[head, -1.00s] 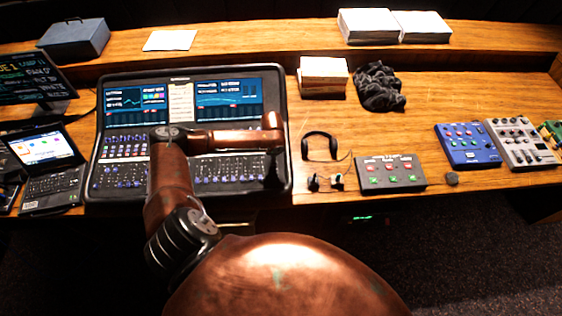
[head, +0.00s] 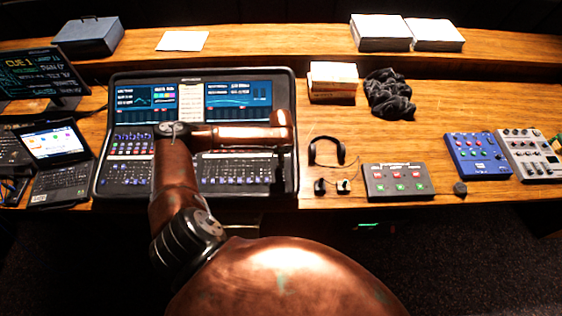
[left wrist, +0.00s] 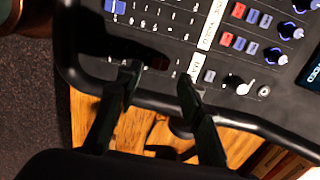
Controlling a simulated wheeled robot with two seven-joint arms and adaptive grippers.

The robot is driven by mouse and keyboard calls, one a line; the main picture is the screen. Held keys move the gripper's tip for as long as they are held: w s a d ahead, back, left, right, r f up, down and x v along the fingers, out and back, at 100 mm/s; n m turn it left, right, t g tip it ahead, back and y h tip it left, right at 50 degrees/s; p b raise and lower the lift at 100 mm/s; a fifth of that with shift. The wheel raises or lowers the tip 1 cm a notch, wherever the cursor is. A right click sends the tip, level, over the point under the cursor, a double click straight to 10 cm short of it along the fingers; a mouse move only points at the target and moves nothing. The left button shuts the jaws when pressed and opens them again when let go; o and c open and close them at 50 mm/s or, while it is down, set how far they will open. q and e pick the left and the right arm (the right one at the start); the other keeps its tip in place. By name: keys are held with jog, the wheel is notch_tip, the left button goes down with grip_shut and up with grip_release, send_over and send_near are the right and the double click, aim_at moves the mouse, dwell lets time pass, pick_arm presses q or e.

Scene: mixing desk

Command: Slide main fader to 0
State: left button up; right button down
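The mixing console (head: 291,98) stands on the desk with its screens lit. My left gripper (head: 279,178) hangs at the console's front right corner in the head view, small and dark there. In the left wrist view its two fingers (left wrist: 158,80) are apart. The main fader's dark red cap (left wrist: 158,62) shows between the fingertips, close to the left one. I cannot tell whether either finger touches it. A white label (left wrist: 195,68) lies just right of the cap, partly beside the right fingertip. My right gripper is in neither view.
A row of fader slots runs left of the cap, with red and blue buttons and knobs (left wrist: 286,30) to its right. Headphones (head: 326,150) and a small button box (head: 398,181) lie right of the console. A laptop (head: 60,165) stands left.

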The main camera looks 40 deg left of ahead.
pick_arm(q)
notch_tip(320, 180, up, 9)
jog(key=shift+s+d+f, duration=0.2)
jog(key=shift+s+d, duration=0.05)
jog(key=shift+s, duration=0.1)
jog(key=shift+d, duration=0.1)
dwell(0.3)
